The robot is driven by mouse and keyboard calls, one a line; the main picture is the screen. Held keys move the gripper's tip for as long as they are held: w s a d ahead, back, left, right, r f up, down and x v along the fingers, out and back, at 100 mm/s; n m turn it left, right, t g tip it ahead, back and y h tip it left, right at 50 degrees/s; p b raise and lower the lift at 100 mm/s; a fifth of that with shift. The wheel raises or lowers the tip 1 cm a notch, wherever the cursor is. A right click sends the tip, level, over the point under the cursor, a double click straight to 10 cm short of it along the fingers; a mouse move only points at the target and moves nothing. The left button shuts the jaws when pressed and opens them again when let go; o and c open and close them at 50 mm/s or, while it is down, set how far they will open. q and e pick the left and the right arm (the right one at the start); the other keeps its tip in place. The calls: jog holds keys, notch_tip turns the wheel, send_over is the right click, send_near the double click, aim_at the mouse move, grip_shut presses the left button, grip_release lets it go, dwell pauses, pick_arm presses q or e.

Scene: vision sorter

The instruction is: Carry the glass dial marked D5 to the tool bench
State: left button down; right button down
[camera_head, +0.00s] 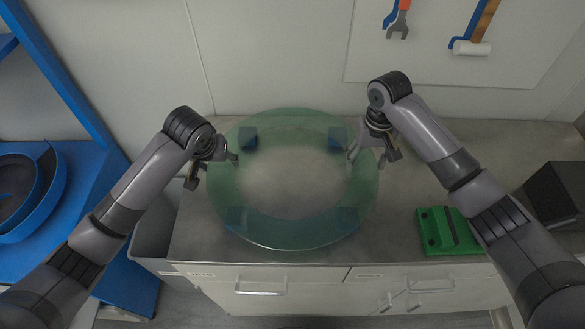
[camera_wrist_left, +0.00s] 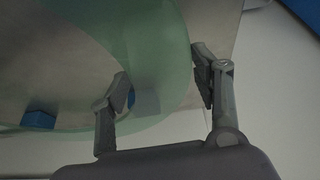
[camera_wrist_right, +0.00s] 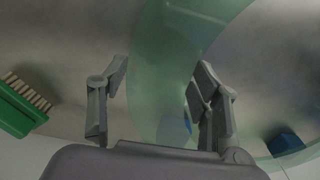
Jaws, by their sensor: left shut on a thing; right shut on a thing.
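The glass dial (camera_head: 252,218) is a large, translucent green ring with a wide round hole. It lies level over the grey tool bench (camera_head: 410,180); no D5 mark is legible. My left gripper (camera_head: 212,168) is shut on the dial's left rim, one finger on the hole side and one outside. In the left wrist view the rim (camera_wrist_left: 165,75) passes between its fingers. My right gripper (camera_head: 371,153) is shut on the right rim in the same way; the right wrist view shows the rim (camera_wrist_right: 165,85) between its fingers.
Several blue blocks (camera_head: 249,138) show at or under the ring. A green brush (camera_head: 446,232) and a dark box (camera_head: 556,192) are on the right of the bench. Blue shelving (camera_head: 95,190) stands at the left. A tool board (camera_head: 420,65) hangs on the back wall.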

pick_arm(q)
jog(key=shift+d+f, duration=0.1)
jog(key=shift+d, duration=0.1)
pick_arm(e)
jog(key=shift+a+f, duration=0.1)
jog(key=shift+a, duration=0.1)
pick_arm(q)
jog(key=c, duration=1)
grip_release()
jog(key=shift+s+f, duration=0.1)
jog(key=shift+f, duration=0.15)
pick_arm(e)
jog(key=c, duration=1)
grip_release()
jog(key=shift+f, duration=0.25)
pick_arm(q)
jog(key=o, duration=0.4)
jog(key=shift+a+r, duration=0.1)
pick_arm(e)
jog(key=o, duration=0.4)
jog(key=shift+s+d+r, duration=0.1)
jog(key=shift+s, duration=0.05)
pick_arm(q)
jog(key=shift+o, duration=0.4)
pick_arm(e)
jog(key=shift+o, duration=0.4)
jog(key=shift+d, duration=0.1)
pick_arm(q)
jog(key=shift+r, duration=0.1)
